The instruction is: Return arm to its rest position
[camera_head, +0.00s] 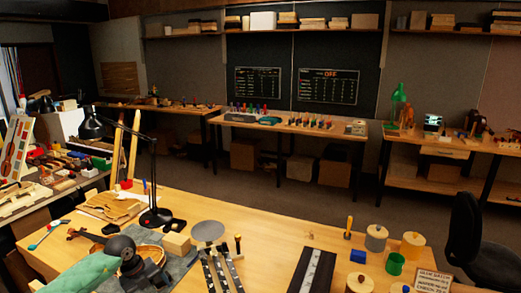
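My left arm comes in from the lower left as a green link with a dark grey joint. My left gripper (152,274) seems to be the dark part at its end, low over the front bench (270,215). Its fingers cannot be made out, so I cannot tell whether it is open or holds anything. My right arm and gripper are not in view.
A wooden block (177,244), a round grey disc (208,231) and narrow strips lie right of the arm. The bench's back middle is clear.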

